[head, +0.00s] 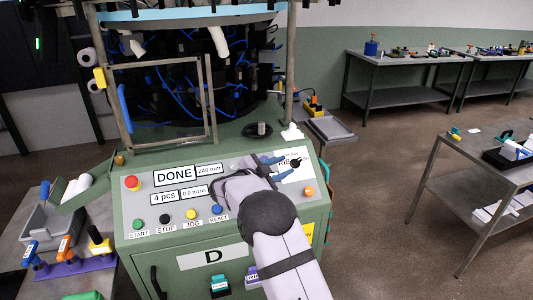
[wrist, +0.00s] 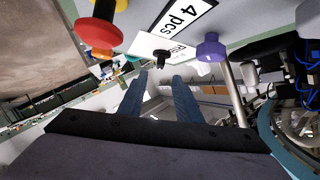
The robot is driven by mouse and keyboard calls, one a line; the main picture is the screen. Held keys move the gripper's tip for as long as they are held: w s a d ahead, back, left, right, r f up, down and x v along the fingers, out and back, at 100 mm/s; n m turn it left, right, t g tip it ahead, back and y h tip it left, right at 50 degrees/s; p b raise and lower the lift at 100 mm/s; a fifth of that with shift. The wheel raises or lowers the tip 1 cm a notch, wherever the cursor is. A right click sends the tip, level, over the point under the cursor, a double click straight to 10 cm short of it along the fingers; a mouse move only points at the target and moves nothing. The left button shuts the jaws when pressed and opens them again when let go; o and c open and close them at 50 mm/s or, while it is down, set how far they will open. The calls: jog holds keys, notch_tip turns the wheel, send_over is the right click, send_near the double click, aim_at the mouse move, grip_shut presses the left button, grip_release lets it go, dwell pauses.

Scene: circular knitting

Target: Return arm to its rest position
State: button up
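My gripper (head: 286,166) is over the right part of the green machine's control panel (head: 150,212), close to a white label plate with a black knob (head: 295,163). My pale arm reaches up to it from the bottom of the head view and hides part of the panel. In the wrist view, the two blue fingers of my gripper (wrist: 160,76) stand apart with nothing between them. The black knob (wrist: 160,55) shows just beyond the fingertips; I cannot tell whether they touch anything.
The panel has a red button (head: 131,182), a "DONE" display (head: 174,175) and several coloured buttons. The knitting frame (head: 160,100) rises behind. A side table with a tray (head: 50,232) stands left. Workbenches (head: 400,60) stand right, with open floor between.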

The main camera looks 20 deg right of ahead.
jog(key=w+a+r+n+t+y, duration=0.1)
jog(key=n, duration=0.1)
jog(key=w+a+r+n+t+y, duration=0.1)
jog(key=a+t+y, duration=0.1)
jog(key=shift+w+a+r+n, duration=0.1)
jog(key=shift+w+a+n, duration=0.15)
jog(key=shift+n, duration=0.15)
jog(key=s+a+f+n+g+y, duration=0.1)
jog(key=s+a+f+n+y, duration=0.4)
jog(key=s+a+n+y, duration=0.6)
jog(key=s+f+n+g, duration=0.1)
jog(key=s+f+g, duration=0.3)
jog(key=s, duration=1.2)
jog(key=s+d+f+n+g+h, duration=0.1)
jog(key=s+f+g, duration=0.4)
jog(key=s, duration=1.2)
jog(key=shift+s+n+g, duration=0.15)
jog(key=shift+n+g, duration=0.45)
jog(key=shift+n, duration=0.2)
